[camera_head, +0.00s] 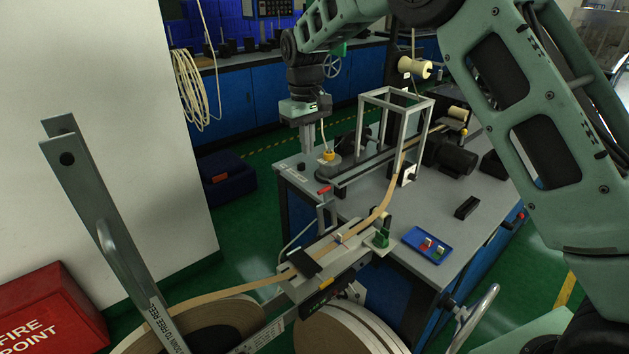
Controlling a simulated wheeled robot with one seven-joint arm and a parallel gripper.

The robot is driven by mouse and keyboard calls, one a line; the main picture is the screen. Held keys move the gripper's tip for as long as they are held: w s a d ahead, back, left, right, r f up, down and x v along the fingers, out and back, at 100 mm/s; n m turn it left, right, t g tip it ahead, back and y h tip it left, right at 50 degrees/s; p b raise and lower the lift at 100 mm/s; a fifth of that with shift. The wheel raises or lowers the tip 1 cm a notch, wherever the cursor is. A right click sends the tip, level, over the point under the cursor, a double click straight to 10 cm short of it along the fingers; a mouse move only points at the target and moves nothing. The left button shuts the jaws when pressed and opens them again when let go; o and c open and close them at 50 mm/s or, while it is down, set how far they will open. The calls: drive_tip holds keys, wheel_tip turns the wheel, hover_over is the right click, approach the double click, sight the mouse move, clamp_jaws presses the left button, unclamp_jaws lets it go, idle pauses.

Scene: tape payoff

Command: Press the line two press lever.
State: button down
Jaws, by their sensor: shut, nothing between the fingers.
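I cannot read a line-two label, so I cannot tell if this is the press lever. A large grey lever (112,240) stands tilted in the left foreground, with lettering partly reading "down to free".
A tan tape (384,203) runs from reels in front, over a grey guide block (322,262), to a metal frame (398,98) on the workbench (350,207). A blue tray (427,245) lies on the bench. A red fire-point box (45,312) stands lower left.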

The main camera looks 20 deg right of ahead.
drive_tip(key=s+d+f+p, duration=0.1)
drive_tip(key=s+f+p, duration=0.2)
drive_tip(key=f+p, duration=0.2)
drive_tip(key=shift+s+d+f, duration=0.3)
drive_tip(key=shift+s+f, duration=0.1)
drive_tip(key=shift+f, duration=1.35)
